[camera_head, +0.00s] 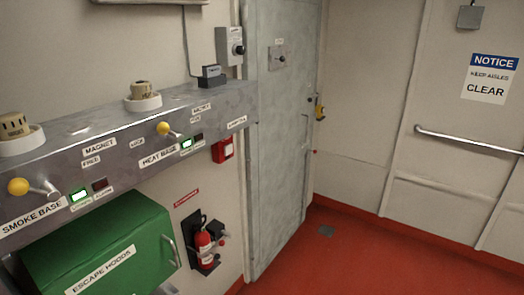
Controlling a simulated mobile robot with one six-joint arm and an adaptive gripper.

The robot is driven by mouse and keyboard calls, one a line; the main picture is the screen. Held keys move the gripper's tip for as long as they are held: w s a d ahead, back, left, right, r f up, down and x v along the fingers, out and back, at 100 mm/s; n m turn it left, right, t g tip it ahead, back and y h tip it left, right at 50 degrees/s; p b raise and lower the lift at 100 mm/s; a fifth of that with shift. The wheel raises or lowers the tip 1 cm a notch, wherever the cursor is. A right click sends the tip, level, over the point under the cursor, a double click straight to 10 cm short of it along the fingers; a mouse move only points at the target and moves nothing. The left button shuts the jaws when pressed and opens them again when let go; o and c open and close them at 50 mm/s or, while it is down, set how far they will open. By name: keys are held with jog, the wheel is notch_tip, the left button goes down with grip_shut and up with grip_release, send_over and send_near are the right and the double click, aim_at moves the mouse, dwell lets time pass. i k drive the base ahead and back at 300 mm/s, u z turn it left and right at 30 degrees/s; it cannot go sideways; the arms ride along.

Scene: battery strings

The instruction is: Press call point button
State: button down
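A small red box with a pale face (222,150), which looks like the call point, is fixed to the wall just below the right end of the metal shelf. It is small in the head view, and I cannot make out its button or whether it is pressed. My gripper is not in view, so its place relative to the red box cannot be seen.
A metal shelf (100,140) with yellow-knobbed levers and detector bases juts out at left. Below it are a green escape hoods box (105,240) and a fire extinguisher (204,246). A grey door (280,130) stands right of them. The red floor (345,265) is clear.

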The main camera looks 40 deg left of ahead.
aim_at(228, 148)
jog(key=z, duration=1.05)
jog(key=k, duration=1)
jog(key=u, duration=3.15)
jog(key=i, duration=0.1)
jog(key=z, duration=1.15)
